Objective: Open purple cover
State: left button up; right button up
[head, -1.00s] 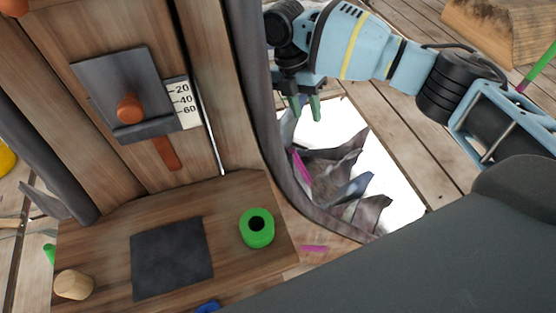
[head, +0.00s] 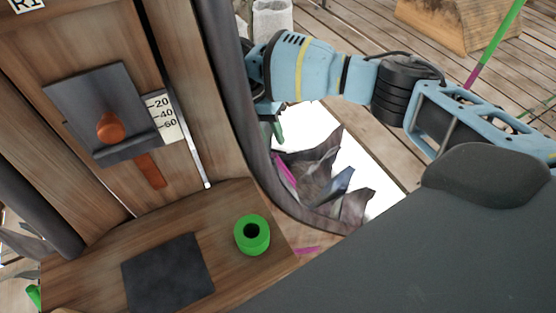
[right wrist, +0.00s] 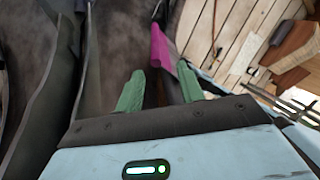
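A purple strip (head: 285,172), which may be the purple cover, stands among jagged grey pieces beside the curved grey edge in the head view. In the right wrist view a purple piece (right wrist: 162,48) stands just beyond my fingertips. My right gripper (head: 276,128) is partly hidden behind the curved grey edge, above and left of the purple strip in the head view. In the right wrist view its green fingers (right wrist: 160,86) are apart, with dark material behind the gap. I cannot tell whether they touch the purple piece. My left gripper is not in view.
A wooden panel carries a grey plate with an orange knob (head: 110,127) and a scale (head: 161,118). A green ring (head: 252,235) and a dark square (head: 168,275) lie on the wooden ledge. The curved grey edge (head: 250,130) stands close beside my right gripper.

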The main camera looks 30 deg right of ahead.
aim_at(278, 161)
jog(key=x, duration=0.9)
jog(key=shift+w+a+f, duration=0.15)
jog(key=shift+w+f, duration=0.05)
jog(key=shift+f, duration=0.35)
jog(key=shift+c, duration=0.4)
grip_shut()
